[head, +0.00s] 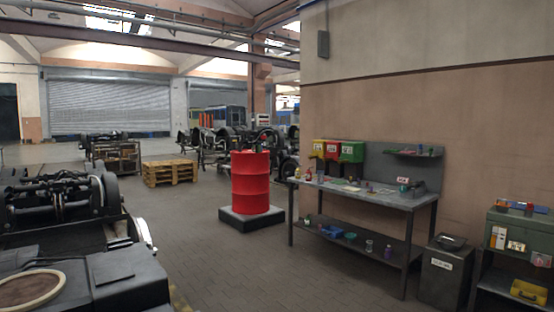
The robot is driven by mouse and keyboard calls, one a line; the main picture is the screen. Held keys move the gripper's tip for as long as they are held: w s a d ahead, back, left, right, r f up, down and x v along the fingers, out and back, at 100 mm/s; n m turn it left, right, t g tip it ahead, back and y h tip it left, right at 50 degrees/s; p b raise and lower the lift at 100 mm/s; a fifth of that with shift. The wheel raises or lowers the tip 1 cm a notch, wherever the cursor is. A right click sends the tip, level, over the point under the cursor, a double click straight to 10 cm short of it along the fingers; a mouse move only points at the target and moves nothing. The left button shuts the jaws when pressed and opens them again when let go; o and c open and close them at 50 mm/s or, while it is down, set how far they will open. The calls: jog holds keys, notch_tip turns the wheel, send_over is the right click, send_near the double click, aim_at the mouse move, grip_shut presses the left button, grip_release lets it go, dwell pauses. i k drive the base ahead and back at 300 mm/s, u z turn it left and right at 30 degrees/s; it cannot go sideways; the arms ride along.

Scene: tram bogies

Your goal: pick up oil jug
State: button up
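I cannot pick out an oil jug for certain. Small dark and red items (264,142) stand on top of the red drum (250,184), too small to name. A grey workbench (372,194) by the wall carries several small bottles, cans and tools; any of them is too small to tell as a jug. Its lower shelf (372,245) holds blue trays (332,231) and a few small containers. My gripper is not in view.
The drum stands on a dark square base (251,219). Wooden pallets (169,173) lie behind it. Bogie parts (62,205) fill the left. A grey bin (441,275) and a green toolbox (519,232) stand at right. The paved floor (265,270) in front is clear.

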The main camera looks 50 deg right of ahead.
aim_at(320, 173)
jog(key=u, duration=0.05)
jog(key=k, duration=0.15)
jog(key=z, duration=3.3)
jog(key=k, duration=0.95)
jog(key=u, duration=1)
jog(key=i, duration=1)
